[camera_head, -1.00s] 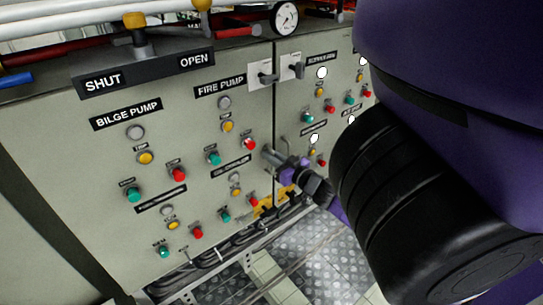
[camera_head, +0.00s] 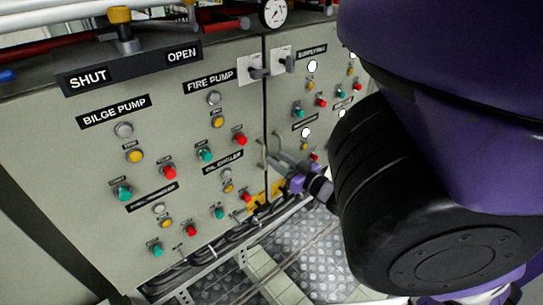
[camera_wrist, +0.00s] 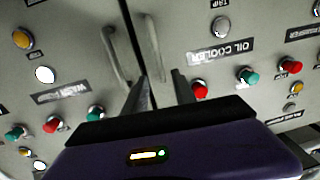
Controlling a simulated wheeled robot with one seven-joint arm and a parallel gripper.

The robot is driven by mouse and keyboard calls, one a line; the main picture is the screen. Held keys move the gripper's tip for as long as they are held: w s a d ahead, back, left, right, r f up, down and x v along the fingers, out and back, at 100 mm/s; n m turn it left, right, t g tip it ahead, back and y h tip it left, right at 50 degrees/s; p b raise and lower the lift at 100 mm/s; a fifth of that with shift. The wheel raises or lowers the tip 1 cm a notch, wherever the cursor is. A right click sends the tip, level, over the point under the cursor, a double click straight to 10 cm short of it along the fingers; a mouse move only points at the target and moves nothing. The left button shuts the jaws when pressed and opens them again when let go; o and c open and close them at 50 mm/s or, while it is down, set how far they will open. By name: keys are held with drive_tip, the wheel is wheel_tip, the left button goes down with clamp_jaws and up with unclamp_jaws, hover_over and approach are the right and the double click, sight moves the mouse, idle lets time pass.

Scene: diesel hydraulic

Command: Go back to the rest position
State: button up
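My gripper (camera_head: 280,162) is in front of the grey control panel (camera_head: 60,150), near the seam between its two door sections. In the wrist view my gripper (camera_wrist: 160,88) has its two dark fingers apart, with nothing visible between the tips. Two metal door handles (camera_wrist: 115,55) (camera_wrist: 154,48) stand beyond the fingers, one on each side of the seam. I cannot tell the exact gap to the panel. My purple and black arm covers the right side of the head view and hides part of the panel.
The panel carries several buttons and lamps, including a red button (camera_wrist: 200,90) and a green button (camera_wrist: 248,76) near the fingers. Two rotary switches (camera_head: 258,70) (camera_head: 287,62) and a gauge (camera_head: 274,12) are higher up. Metal floor plate (camera_head: 310,250) lies below.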

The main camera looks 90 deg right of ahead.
drive_tip(key=shift+s+a, duration=0.15)
drive_tip(key=shift+a, duration=0.15)
idle(0.5)
drive_tip(key=w+a+r+n+t+y, duration=0.1)
drive_tip(key=w+a+n+t+y, duration=0.2)
drive_tip(key=w+a, duration=0.6)
drive_tip(key=w+a+r+n+y, duration=0.1)
drive_tip(key=w+a+n+y, duration=0.4)
drive_tip(key=a, duration=0.8)
drive_tip(key=s+a+r+n+y, duration=0.1)
drive_tip(key=s+a+r+y, duration=0.1)
drive_tip(key=a, duration=1.1)
drive_tip(key=s+a+r+y+p, duration=0.1)
drive_tip(key=a+r+y, duration=0.1)
drive_tip(key=a, duration=1.1)
drive_tip(key=shift+s+r+n+y, duration=0.2)
drive_tip(key=shift+s+n+y, duration=0.2)
drive_tip(key=shift+y, duration=0.3)
drive_tip(key=shift+d, duration=0.1)
